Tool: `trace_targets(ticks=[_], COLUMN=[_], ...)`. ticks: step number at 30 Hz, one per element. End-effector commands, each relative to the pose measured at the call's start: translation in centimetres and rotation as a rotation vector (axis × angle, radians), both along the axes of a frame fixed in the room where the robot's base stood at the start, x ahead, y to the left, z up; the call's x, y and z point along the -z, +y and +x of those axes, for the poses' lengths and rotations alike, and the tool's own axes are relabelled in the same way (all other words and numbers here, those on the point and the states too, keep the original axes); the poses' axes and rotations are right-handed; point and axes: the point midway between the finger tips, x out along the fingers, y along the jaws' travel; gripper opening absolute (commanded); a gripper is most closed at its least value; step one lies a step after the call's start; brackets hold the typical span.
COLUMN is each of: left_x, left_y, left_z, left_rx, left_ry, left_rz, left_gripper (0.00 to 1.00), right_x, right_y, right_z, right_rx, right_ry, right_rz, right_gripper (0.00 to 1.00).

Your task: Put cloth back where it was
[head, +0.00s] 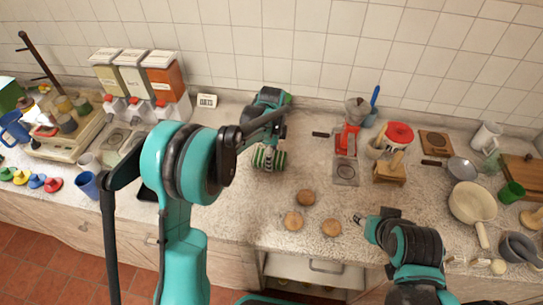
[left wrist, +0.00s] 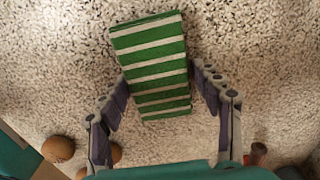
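The cloth is a folded green-and-white striped piece (left wrist: 158,50), lying between the two fingers of my left gripper (left wrist: 160,74) in the left wrist view. The cloth looks tilted, wider at the top of that view. In the head view, part of the cloth (head: 268,159) shows below my left gripper (head: 269,135), which hides the rest. Whether it touches the counter is unclear. My right gripper (head: 358,219) is low at the counter's front right; its finger opening is too small to judge.
Three round brown buns (head: 307,197) lie on the speckled counter (head: 240,215) in front of the cloth. A cream pan (head: 472,203) is far right. Dispensers (head: 165,80) stand back left.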

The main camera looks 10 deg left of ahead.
Motion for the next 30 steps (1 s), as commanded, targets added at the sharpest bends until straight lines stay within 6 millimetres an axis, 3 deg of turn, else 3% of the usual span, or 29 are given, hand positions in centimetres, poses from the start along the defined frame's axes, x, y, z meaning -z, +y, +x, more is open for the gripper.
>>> trace_targets(ticks=[13,24,30], left_x=[-1.0,-8.8,-11.6], left_y=[0.0,0.0,0.0], left_z=[0.0,0.0,0.0], left_rx=[0.0,0.0,0.0], left_ry=[0.0,0.0,0.0], left_rz=[0.0,0.0,0.0], left_gripper=[0.77,0.77,0.77], right_x=[-0.5,-2.8,-3.4], right_y=[0.0,0.0,0.0], right_z=[0.0,0.0,0.0], right_rx=[0.0,0.0,0.0], right_ry=[0.0,0.0,0.0], right_rz=[0.0,0.0,0.0], right_gripper=[0.4,0.4,0.4])
